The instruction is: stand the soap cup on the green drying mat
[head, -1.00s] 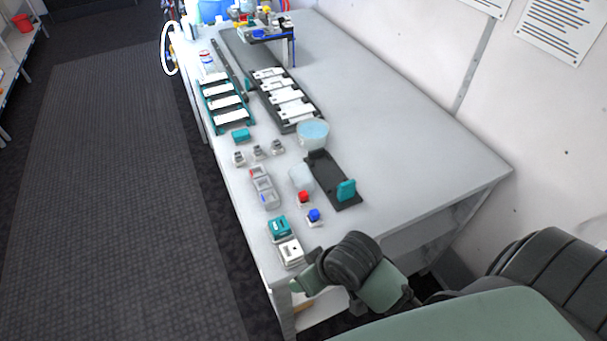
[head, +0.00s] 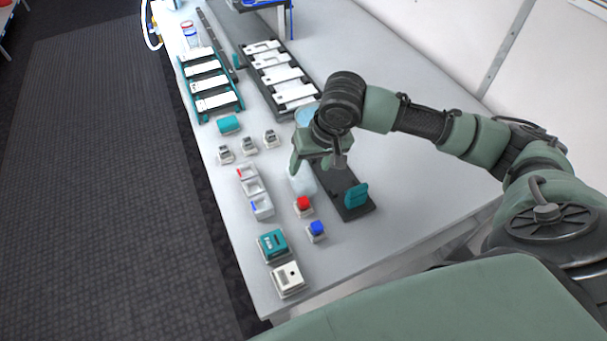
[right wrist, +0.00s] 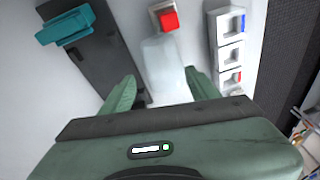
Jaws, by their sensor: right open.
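A pale, translucent block-like vessel (head: 301,183), possibly the soap cup, stands on the grey table. In the right wrist view this pale vessel (right wrist: 166,68) lies between and beyond the fingertips. My right gripper (head: 316,167) is open above it, partly covering it in the head view; the open fingers also show in the right wrist view (right wrist: 160,88). I cannot tell whether they touch it. A round tub with light blue contents (head: 304,115) is partly hidden behind my right gripper. I cannot make out a green drying mat. My left gripper is out of view.
A dark tray with a teal upright block (head: 356,195) is right of the pale vessel. A red-topped piece (head: 303,205) and a blue-topped piece (head: 316,230) stand close in front. Small bins (head: 262,207) line the left. The table's right side is clear.

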